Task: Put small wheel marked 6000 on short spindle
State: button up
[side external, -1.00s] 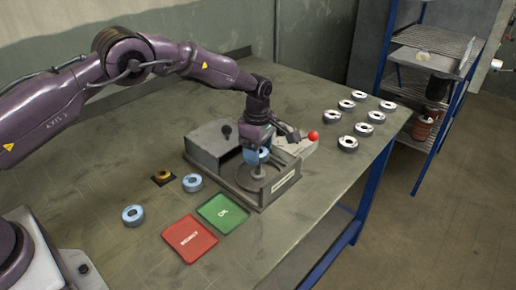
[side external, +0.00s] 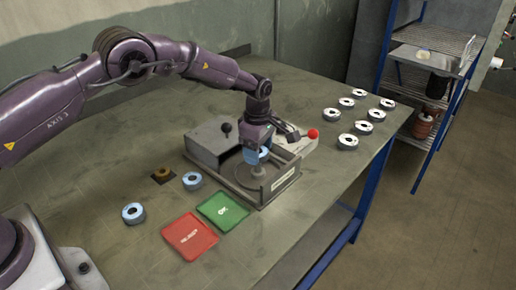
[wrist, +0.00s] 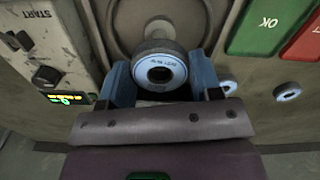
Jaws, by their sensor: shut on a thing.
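My gripper (wrist: 160,85), with blue fingers, is shut on a small pale-blue wheel (wrist: 160,70) with a dark center hole. Print shows on its face, too small to read. In the side external view my gripper (side external: 256,152) holds the wheel low inside the grey open-topped fixture (side external: 222,181). In the wrist view a round-topped grey spindle (wrist: 160,28) stands on a round plate (wrist: 128,12), just beyond the wheel. The held wheel partly covers the spindle, so I cannot tell whether they touch.
Two blue wheels (side external: 133,213) (side external: 192,181) and a brown ring (side external: 162,174) lie left of the fixture. A green OK tray (side external: 223,210) and red tray (side external: 190,237) are in front. Several white-faced wheels (side external: 348,142) stand at right. A red knob (side external: 313,133) sits beside the fixture.

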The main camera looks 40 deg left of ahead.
aim_at(258, 171)
jog(key=shift+f, duration=0.6)
dwell(0.6)
jog(key=shift+f, duration=1.65)
jog(key=o, duration=1.3)
jog(key=shift+c, duration=0.2)
jog(key=shift+r, duration=3.75)
